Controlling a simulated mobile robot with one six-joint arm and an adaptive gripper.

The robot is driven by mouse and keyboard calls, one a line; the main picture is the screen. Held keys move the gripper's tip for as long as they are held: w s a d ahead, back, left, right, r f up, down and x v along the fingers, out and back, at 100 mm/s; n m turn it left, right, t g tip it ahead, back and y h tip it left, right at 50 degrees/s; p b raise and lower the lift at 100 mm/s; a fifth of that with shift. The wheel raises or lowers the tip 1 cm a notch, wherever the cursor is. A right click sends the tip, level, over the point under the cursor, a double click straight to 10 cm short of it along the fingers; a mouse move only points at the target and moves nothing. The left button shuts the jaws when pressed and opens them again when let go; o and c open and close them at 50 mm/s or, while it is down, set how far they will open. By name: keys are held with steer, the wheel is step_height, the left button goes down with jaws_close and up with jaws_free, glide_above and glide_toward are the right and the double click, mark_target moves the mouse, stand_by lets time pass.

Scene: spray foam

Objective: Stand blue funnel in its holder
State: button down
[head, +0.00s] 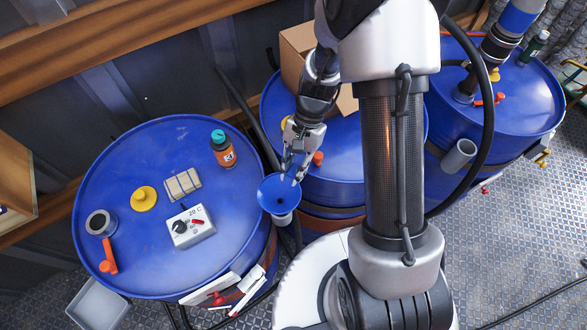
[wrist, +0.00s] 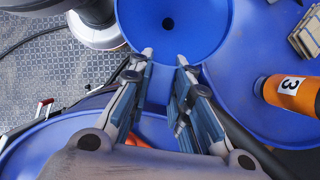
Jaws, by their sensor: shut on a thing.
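The blue funnel (head: 279,196) is at the right edge of the left drum, its wide mouth facing up. My gripper (head: 294,172) is shut on its rim from the upper right side. A pale cup-like piece (head: 283,218) shows directly under the funnel; it may be the holder. I cannot tell whether the spout is inside it or above it. In the wrist view the funnel's bowl (wrist: 172,22) and dark centre hole show at the top, beyond my gripper's fingers (wrist: 163,62). The spout is hidden there.
The left blue drum (head: 130,165) carries an orange bottle (head: 223,152), a control box (head: 190,227), a tan block (head: 182,185), a yellow cap (head: 144,198) and a grey ring (head: 100,222). A cardboard box (head: 298,48) stands behind. A grey cup (head: 459,155) hangs on the right drum.

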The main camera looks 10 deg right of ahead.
step_height(320, 180, down, 7)
steer(key=b, duration=0.5)
steer(key=shift+f, duration=0.2)
stand_by(2.7)
steer(key=c, duration=1.4)
jaws_free()
steer(key=v, duration=1.2)
